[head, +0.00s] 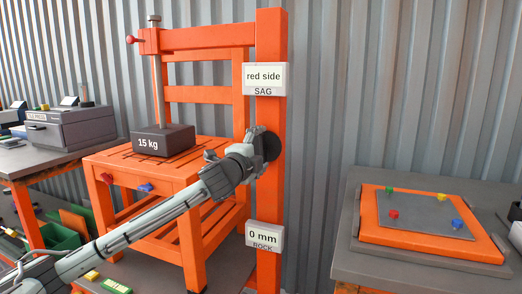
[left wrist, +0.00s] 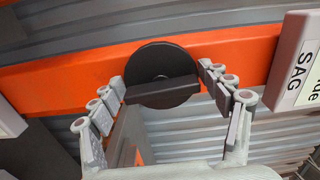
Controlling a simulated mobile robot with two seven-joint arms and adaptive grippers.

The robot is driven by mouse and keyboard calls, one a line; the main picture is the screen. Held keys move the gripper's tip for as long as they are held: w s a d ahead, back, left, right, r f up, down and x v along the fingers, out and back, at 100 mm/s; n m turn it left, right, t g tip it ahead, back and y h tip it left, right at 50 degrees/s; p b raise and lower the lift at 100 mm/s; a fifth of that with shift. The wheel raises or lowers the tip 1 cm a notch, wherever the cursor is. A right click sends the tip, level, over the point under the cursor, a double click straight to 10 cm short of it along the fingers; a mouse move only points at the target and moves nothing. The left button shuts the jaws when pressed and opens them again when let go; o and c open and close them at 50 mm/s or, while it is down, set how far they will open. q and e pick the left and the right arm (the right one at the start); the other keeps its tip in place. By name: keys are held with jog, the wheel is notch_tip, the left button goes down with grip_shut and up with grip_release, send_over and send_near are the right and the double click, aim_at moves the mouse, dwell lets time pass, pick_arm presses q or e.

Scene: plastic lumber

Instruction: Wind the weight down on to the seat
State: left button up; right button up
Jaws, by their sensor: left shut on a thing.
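The dark grey weight (head: 163,141), marked 15 kg, hangs from a rod (head: 158,90) at or just above the slatted orange seat (head: 125,160); I cannot tell if it touches. The rod runs up to the orange crossbeam (head: 205,38). A black round knob (head: 271,145) sits on the orange post (head: 270,200); in the left wrist view it shows as a disc with a raised bar (left wrist: 162,91). My left gripper (head: 258,145) is shut on the knob, its fingers at both ends of the bar. My right gripper is not in view.
Signs on the post read "red side SAG" (head: 265,78) and "0 mm ROCK" (head: 264,236). A side table at right holds an orange board with a grey plate (head: 420,208). A grey machine (head: 70,128) stands at left. My left arm crosses before the seat.

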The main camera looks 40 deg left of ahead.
pick_arm(q)
jog(key=m, duration=0.5)
jog(key=shift+r+m, duration=0.15)
jog(key=shift+m, duration=0.25)
jog(key=shift+d, duration=0.1)
dwell(0.3)
jog(key=o, duration=1)
jog(key=shift+c, duration=0.2)
jog(key=v, duration=1.2)
